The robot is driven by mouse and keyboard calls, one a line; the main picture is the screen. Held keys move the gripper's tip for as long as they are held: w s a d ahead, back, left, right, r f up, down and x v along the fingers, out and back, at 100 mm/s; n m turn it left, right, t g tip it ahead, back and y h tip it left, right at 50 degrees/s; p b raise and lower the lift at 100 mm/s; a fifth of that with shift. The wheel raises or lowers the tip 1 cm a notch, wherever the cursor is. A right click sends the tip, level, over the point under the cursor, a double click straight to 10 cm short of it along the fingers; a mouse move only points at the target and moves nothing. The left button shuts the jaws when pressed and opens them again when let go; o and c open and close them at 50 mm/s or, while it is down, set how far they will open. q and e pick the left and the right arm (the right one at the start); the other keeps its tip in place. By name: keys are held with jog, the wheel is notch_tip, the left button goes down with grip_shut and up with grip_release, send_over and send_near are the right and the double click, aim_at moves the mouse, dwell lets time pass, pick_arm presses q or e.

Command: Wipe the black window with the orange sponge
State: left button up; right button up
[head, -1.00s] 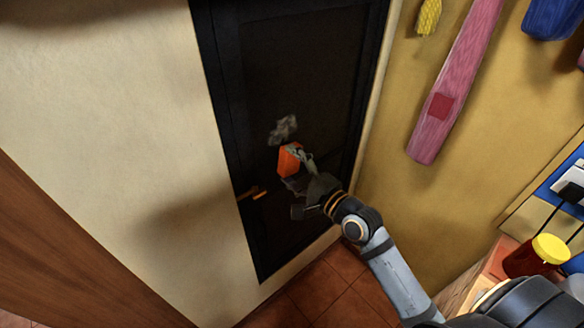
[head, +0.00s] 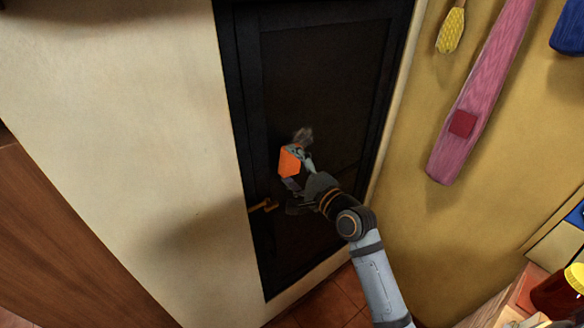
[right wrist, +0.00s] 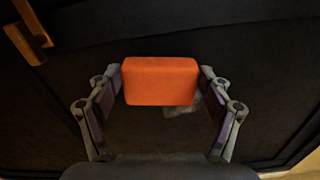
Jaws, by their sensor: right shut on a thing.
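The orange sponge (head: 291,161) is held between the fingers of my right gripper (head: 298,168), in front of the black window (head: 325,75). In the right wrist view the sponge (right wrist: 160,80) sits between both fingertips of the gripper (right wrist: 160,85), which is shut on it. A greyish smudge (head: 303,135) shows on the dark pane just above the sponge. Part of it also shows below the sponge in the right wrist view (right wrist: 183,107). I cannot tell whether the sponge touches the pane. My left gripper is not in view.
A brass handle (head: 263,205) sticks out at the window's left side, near my gripper. Pale wall (head: 130,110) lies to the left, a yellow wall (head: 400,215) to the right with a pink hanging object (head: 480,90). A red jar with yellow lid (head: 560,290) stands at lower right.

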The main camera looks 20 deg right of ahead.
jog(key=shift+x, duration=1)
jog(key=shift+d, duration=0.1)
